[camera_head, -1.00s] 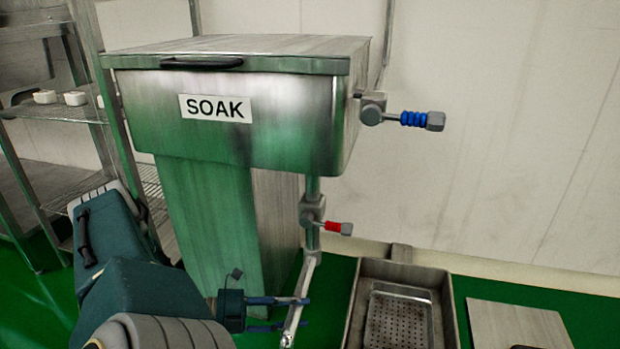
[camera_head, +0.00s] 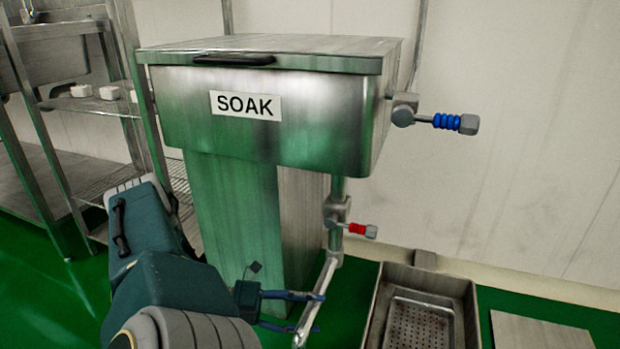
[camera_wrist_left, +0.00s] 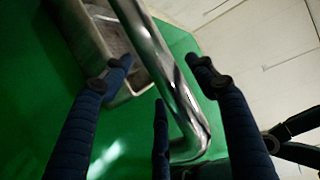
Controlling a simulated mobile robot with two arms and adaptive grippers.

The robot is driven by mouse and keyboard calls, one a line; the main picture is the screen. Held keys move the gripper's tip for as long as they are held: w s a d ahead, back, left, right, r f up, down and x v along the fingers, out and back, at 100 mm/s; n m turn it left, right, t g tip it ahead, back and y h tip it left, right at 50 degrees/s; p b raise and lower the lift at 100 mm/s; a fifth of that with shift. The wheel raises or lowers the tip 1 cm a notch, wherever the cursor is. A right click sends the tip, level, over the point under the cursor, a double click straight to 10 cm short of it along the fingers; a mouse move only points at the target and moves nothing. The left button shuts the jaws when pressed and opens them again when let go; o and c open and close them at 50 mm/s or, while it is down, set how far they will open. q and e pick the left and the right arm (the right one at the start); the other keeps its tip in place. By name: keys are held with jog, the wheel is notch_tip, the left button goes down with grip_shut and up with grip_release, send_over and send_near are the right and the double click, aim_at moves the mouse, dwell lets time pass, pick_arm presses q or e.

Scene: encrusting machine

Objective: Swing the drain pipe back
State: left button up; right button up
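The metal drain pipe (camera_head: 328,275) hangs below the red-handled valve (camera_head: 350,229) under the SOAK tank (camera_head: 260,120). It slants down toward the front left, left of the floor basin (camera_head: 375,318). My left gripper (camera_head: 318,311) is at the pipe's lower part, with its blue fingers on either side of it. In the left wrist view the shiny pipe (camera_wrist_left: 160,65) runs between the spread fingers, with gaps showing beside it, so the gripper (camera_wrist_left: 160,78) looks open around the pipe. Contact is unclear. My right gripper is out of view.
A perforated tray (camera_head: 420,322) sits in the floor basin. A blue-handled valve (camera_head: 447,121) sticks out at the tank's upper right. A flat plate (camera_head: 540,334) lies at the right. A wire shelf (camera_head: 90,104) stands at the left. Green floor shows between these.

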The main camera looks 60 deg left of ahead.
pick_arm(q)
jog(key=v, duration=1.2)
jog(key=shift+f, duration=0.1)
